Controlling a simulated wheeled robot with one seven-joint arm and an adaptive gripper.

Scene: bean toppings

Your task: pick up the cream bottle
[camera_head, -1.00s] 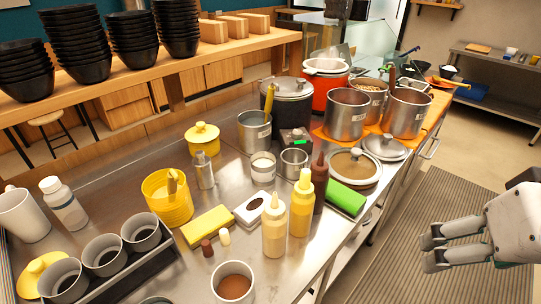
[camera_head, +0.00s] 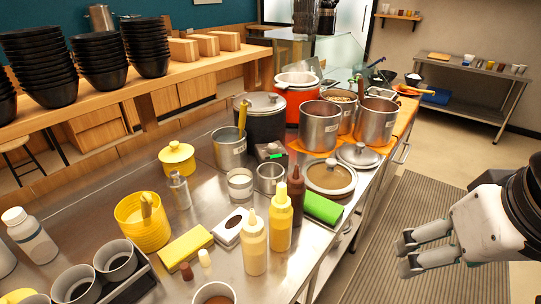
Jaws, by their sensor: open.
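A pale cream squeeze bottle (camera_head: 255,248) stands upright on the steel counter near its front edge. A yellow squeeze bottle (camera_head: 281,222) stands just behind it to the right, and a dark brown squeeze bottle (camera_head: 297,192) stands behind that one. My gripper (camera_head: 404,256) is at the lower right, over the striped floor mat and off the counter. It is open and empty, well to the right of the bottles.
Around the bottles are a yellow block (camera_head: 187,247), a white box (camera_head: 231,228), a green block (camera_head: 323,207) and a lidded pan (camera_head: 330,177). Steel pots (camera_head: 319,127) stand farther back. The striped mat (camera_head: 425,205) beside the counter is clear.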

